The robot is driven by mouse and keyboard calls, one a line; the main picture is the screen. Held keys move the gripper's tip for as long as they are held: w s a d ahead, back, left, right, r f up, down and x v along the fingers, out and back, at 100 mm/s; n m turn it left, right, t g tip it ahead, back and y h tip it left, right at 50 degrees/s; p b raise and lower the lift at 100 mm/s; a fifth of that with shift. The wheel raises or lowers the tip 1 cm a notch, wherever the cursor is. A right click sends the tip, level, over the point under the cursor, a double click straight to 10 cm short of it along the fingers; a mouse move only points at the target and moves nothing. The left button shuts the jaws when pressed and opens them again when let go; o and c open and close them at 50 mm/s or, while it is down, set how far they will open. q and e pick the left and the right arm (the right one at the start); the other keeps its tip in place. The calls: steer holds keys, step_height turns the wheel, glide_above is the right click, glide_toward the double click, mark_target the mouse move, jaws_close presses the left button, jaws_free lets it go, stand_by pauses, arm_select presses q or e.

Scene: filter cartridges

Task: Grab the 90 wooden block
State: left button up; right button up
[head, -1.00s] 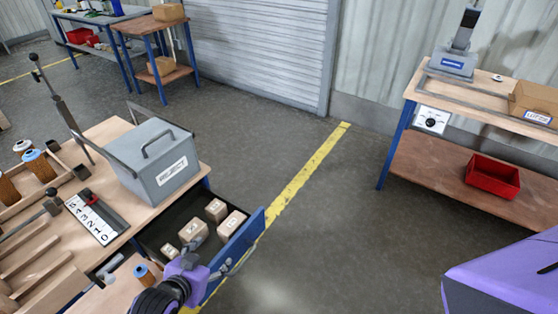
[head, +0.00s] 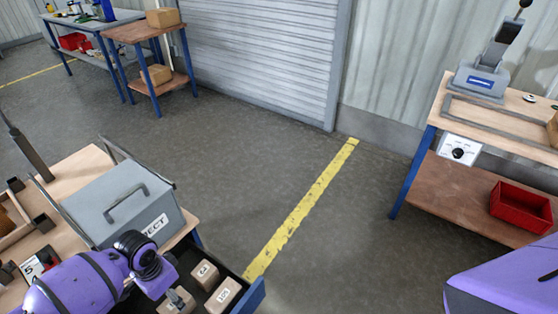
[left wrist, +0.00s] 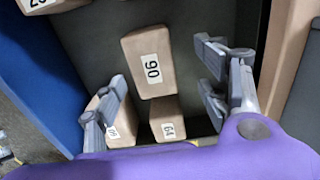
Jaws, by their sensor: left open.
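The 90 wooden block (left wrist: 147,65) is a pale tan block with a white label, on the dark drawer floor in the left wrist view. My left gripper (left wrist: 163,70) is open, with its fingers on either side of that view and the 90 block showing between and beyond them. I see no grip on it. Other blocks show near the fingers: one labelled 64 (left wrist: 167,118) and one partly hidden by the left finger. In the head view several tan blocks (head: 222,294) lie in the drawer, their labels too small to read surely. My right gripper is not in view.
The open drawer has a blue front (head: 252,296). A grey reject box (head: 125,207) stands on the workbench beside it. Another block (left wrist: 52,4) lies at the upper left of the wrist view. A bench with a red bin (head: 520,212) stands at right; the floor between is clear.

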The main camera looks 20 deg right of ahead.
arm_select(q)
steer(key=f, duration=0.4)
steer(key=s+f, duration=0.1)
steer(key=f, duration=0.2)
steer(key=shift+d, duration=0.2)
steer(key=shift+r, duration=0.1)
steer(key=c, duration=1.4)
